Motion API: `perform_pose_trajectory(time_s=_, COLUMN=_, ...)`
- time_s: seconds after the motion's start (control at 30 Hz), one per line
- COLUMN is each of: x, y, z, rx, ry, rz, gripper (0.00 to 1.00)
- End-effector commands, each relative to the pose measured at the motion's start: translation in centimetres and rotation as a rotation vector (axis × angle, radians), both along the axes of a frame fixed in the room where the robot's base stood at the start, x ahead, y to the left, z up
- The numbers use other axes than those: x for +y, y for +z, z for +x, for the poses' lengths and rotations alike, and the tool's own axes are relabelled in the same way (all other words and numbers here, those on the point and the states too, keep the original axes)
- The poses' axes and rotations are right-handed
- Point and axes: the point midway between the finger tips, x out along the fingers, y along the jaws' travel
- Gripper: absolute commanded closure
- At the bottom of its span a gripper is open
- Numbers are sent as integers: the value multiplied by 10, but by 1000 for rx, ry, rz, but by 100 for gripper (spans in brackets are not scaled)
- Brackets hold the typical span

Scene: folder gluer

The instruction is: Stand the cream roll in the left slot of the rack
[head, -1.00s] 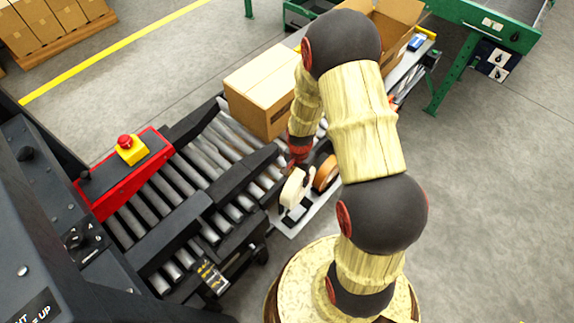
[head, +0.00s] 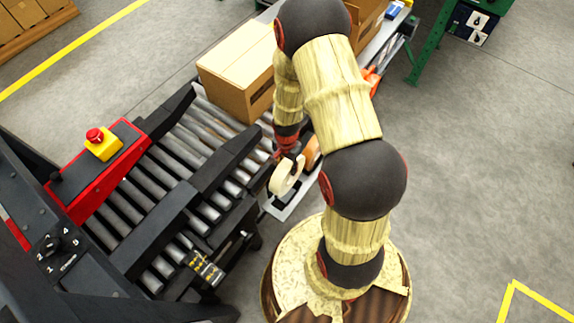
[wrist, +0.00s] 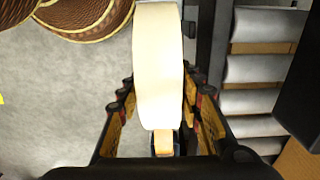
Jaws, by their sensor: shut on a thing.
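The cream roll (head: 287,175) is a pale ring held on edge in my gripper (head: 290,154), at the near end of a light grey shelf beside the conveyor. In the wrist view the cream roll (wrist: 158,65) sits upright between the two fingers of my gripper (wrist: 162,95), which are shut on it. A brown-orange roll (head: 313,148) stands just to the right of the cream roll, partly hidden by my arm. Dark parts, perhaps the rack (head: 285,200), show just below the cream roll. Its slots cannot be made out, nor whether the roll touches it.
A cardboard box (head: 232,85) sits on the roller conveyor (head: 165,165) to the left. A red panel with a yellow-and-red stop button (head: 100,143) lies further left. Orange-handled tools (head: 373,80) lie on the shelf beyond my arm. Open floor is on the right.

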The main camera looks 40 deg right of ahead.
Motion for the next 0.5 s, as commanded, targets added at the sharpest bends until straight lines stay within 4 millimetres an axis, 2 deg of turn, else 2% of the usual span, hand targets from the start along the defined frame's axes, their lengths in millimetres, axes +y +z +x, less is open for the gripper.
perform_pose_trajectory(time_s=0.5, x=0, y=-39, z=1, rx=-2, ry=0, rz=0, gripper=100)
